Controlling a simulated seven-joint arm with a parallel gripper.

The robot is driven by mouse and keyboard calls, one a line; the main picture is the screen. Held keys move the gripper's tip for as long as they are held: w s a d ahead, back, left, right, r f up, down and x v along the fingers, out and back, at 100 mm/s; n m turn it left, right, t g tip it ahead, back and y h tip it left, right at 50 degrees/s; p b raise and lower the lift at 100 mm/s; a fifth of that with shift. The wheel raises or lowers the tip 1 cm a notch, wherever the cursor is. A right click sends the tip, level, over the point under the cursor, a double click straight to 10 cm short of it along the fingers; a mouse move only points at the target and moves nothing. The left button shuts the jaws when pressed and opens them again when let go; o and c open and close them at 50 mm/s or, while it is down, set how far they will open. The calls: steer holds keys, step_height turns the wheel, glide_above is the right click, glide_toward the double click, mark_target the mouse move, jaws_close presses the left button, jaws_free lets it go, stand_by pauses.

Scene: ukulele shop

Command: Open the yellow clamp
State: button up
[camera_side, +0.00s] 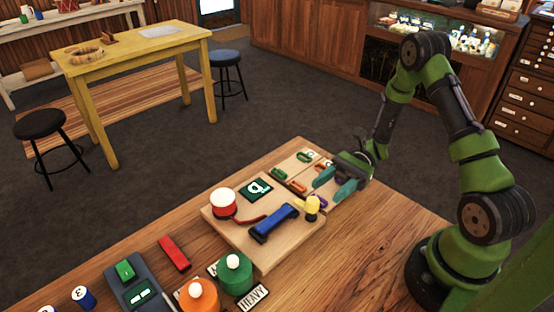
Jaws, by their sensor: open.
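A yellow upright piece (312,207), which looks like the yellow clamp, stands at the right end of a blue bar-shaped part (274,223) on a light wooden board (232,238). Whether its jaws are open or shut is too small to tell. My gripper (335,183) is open, with two teal fingers apart. It hangs just above and to the right of the yellow piece, over the right side of the board. I see nothing held between the fingers.
The board also bears a red-and-white round part (223,203), a dark green display (257,188) and several small coloured handles. On the workbench (340,270), green (236,275) and orange (199,297) weights stand in front. Bare wood lies to the right.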

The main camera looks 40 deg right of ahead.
mark_target(317, 198)
steer(key=a, duration=0.6)
steer(key=shift+a, duration=0.25)
steer(key=c, duration=0.9)
